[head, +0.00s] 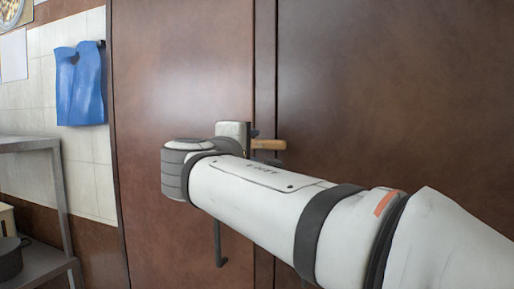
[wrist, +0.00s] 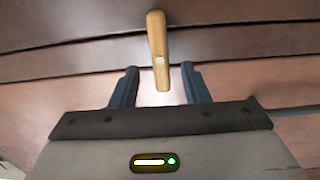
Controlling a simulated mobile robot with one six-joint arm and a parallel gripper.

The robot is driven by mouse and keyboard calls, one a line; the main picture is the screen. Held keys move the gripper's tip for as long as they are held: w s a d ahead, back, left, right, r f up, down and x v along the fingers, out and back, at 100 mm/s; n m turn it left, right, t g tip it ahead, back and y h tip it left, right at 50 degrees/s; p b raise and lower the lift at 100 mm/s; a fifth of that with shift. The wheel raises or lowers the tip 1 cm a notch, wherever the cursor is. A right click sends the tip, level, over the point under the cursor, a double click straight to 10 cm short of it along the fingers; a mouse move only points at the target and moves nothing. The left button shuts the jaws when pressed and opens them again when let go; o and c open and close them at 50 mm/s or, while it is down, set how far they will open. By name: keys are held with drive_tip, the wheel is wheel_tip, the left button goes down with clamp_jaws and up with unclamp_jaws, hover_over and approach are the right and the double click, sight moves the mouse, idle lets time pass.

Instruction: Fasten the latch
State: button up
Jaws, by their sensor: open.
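The latch is a tan, wood-coloured bar with a pale pin. In the head view the latch (head: 270,145) lies level across the seam between two dark brown door panels, partly hidden behind my arm. In the wrist view the latch (wrist: 156,32) crosses the seam, its near end lying between my fingers. My gripper (wrist: 158,70) is open, with a dark finger on each side of that end and a visible gap to each. In the head view my gripper (head: 258,147) is mostly hidden by my wrist; only dark finger ends show.
The brown left panel (head: 180,80) and right panel (head: 400,90) fill most of the head view. A dark vertical rod (head: 218,245) shows below my wrist. A blue cloth (head: 80,85) hangs on the tiled wall. A metal shelf (head: 35,145) with a dark pot (head: 10,258) stands at left.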

drive_tip(key=shift+v, duration=1.65)
drive_tip(key=s+d+f+m+g+p, duration=0.25)
drive_tip(key=d+f+g+p, duration=0.2)
drive_tip(key=d+f, duration=0.35)
drive_tip(key=s+d+f+m+g+p, duration=0.25)
drive_tip(key=d+f+g, duration=0.25)
drive_tip(key=d+f, duration=0.3)
drive_tip(key=s+d+f+m+g+y+p, duration=0.2)
drive_tip(key=s+f+m+g+y+p, duration=0.3)
drive_tip(key=s+f+m, duration=0.3)
drive_tip(key=s+f+y+p, duration=0.1)
drive_tip(key=s+f, duration=0.2)
drive_tip(key=s, duration=0.2)
drive_tip(key=shift+s+d+f+m, duration=0.2)
drive_tip(key=shift+s+m, duration=0.15)
drive_tip(key=shift+m, duration=0.05)
